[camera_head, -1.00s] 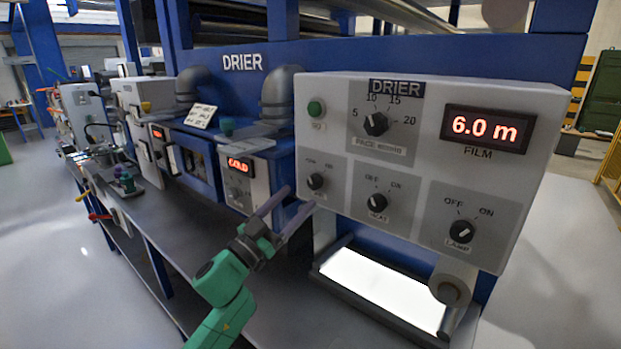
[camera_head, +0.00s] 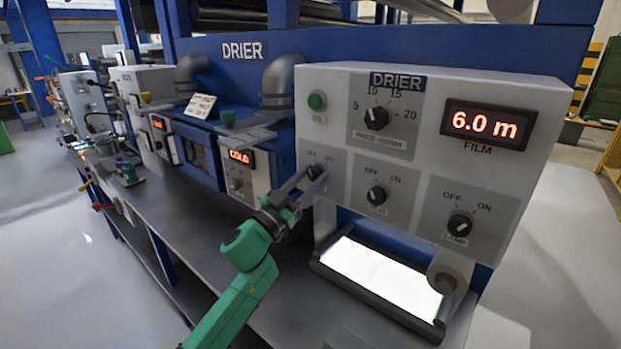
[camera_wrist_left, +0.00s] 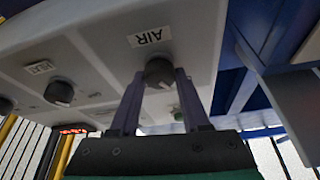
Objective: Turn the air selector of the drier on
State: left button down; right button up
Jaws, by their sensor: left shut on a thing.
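The air selector (camera_head: 316,171) is a small black knob at the lower left of the drier's pale grey panel (camera_head: 530,105), with OFF and ON marked above it. My left gripper (camera_head: 313,180) is shut on this knob, with a purple-grey finger on either side. The left wrist view shows the knob (camera_wrist_left: 159,71) between the fingertips, beside an AIR label (camera_wrist_left: 150,37). The fingers partly cover the knob in the head view, and I cannot tell which mark its pointer faces. My right gripper is not in view.
The heat knob (camera_head: 377,194) and the lamp knob (camera_head: 460,225) are to the right on the same panel. The pace dial (camera_head: 377,118) and a green button (camera_head: 316,101) are above. A bright light plate (camera_head: 375,279) lies below. A smaller box (camera_head: 242,182) reads COLD at left.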

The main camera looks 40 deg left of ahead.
pick_arm(q)
jog(key=shift+m+h, duration=0.4)
jog(key=m+h, duration=0.1)
jog(key=m, duration=0.2)
jog(key=m+g+h+p, duration=0.1)
jog(key=m+h, duration=0.1)
jog(key=m, duration=0.2)
jog(key=shift+g, duration=0.3)
jog(key=m, duration=0.2)
jog(key=m+g+h+p, duration=0.1)
jog(key=m, duration=0.2)
jog(key=shift+m+g+h, duration=0.3)
jog(key=shift+m+g+h+p, duration=0.35)
jog(key=shift+m+p, duration=0.2)
jog(key=shift+m, duration=0.45)
jog(key=shift+c, duration=1.9)
grip_release()
jog(key=shift+s+a, duration=0.1)
